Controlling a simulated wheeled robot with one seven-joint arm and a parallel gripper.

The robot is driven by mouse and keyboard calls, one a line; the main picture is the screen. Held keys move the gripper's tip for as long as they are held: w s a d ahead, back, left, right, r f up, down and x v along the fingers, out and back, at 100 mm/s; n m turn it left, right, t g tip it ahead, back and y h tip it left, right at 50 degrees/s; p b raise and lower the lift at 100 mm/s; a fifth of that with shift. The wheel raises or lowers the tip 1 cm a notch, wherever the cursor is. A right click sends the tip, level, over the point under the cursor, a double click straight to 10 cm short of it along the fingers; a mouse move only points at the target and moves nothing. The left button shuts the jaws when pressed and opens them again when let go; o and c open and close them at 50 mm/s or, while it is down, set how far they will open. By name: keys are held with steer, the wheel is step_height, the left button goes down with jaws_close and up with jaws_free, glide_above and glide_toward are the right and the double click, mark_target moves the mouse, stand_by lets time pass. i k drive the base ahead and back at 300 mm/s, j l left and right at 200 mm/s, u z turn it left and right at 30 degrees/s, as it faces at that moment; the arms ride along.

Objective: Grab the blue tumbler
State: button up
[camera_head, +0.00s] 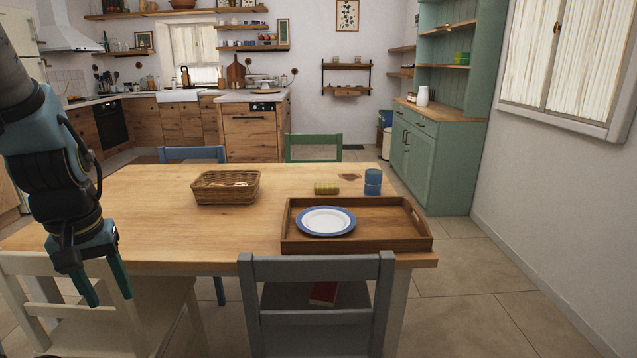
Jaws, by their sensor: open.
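The blue tumbler (372,182) stands upright on the wooden table (142,205), near its far right corner, just behind the tray. My gripper (108,298) hangs at the lower left with its fingers pointing down, in front of the table's near edge. It is open and holds nothing. It is well to the left of the tumbler and nearer to the camera.
A wooden tray (417,243) with a blue-rimmed plate (325,221) lies in front of the tumbler. A small yellowish item (326,188) lies left of it. A wicker basket (226,188) stands mid-table. Chairs surround the table, including a grey one (316,268) in front.

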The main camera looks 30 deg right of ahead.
mark_target(373, 181)
steer(key=u, duration=2.05)
steer(key=k+l+u, duration=0.3)
steer(key=k, duration=0.4)
steer(key=k+u, duration=0.35)
steer(key=k, duration=0.35)
steer(key=k+z, duration=0.1)
steer(key=k, duration=0.5)
steer(key=k+l+z, duration=0.1)
steer(key=k, duration=0.45)
steer(key=k+l+z, duration=0.15)
steer(key=k, duration=0.4)
steer(key=i+l+z, duration=0.15)
steer(key=z, duration=0.25)
steer(key=i+l+z, duration=0.1)
steer(key=z, duration=0.35)
steer(key=i+j, duration=0.05)
steer(key=i, duration=0.05)
